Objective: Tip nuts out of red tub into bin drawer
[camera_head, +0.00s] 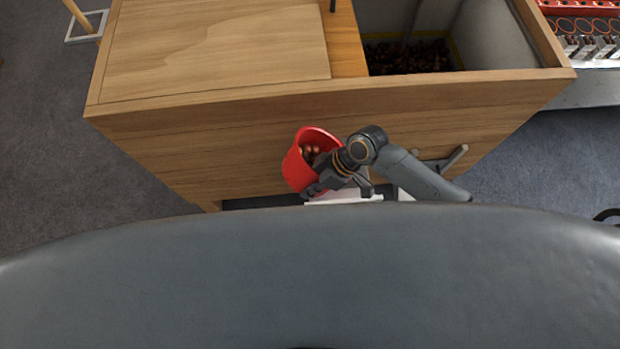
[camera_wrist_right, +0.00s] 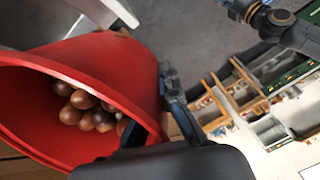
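The red tub (camera_head: 293,169) is tilted in front of the wooden bin's front face (camera_head: 240,150), with brown nuts (camera_head: 310,152) inside. My right gripper (camera_head: 322,181) is at the tub's right side and appears shut on its wall. In the right wrist view the tub (camera_wrist_right: 105,60) lies strongly tilted, its mouth facing the lower left, with several nuts (camera_wrist_right: 88,103) inside. A white, drawer-like part (camera_head: 345,196) shows low at the bin's front; its inside is hidden by my body. A dark gripper-like part, probably my left gripper (camera_wrist_right: 243,11), shows in the right wrist view; its fingers are unclear.
The bin's open top compartment (camera_head: 500,58) holds dark nuts at its bottom. A flat wooden lid (camera_head: 220,40) covers the left part. A handle-like grey bar (camera_head: 445,160) stands out from the front at right. A red rack (camera_head: 585,12) is at the far upper right.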

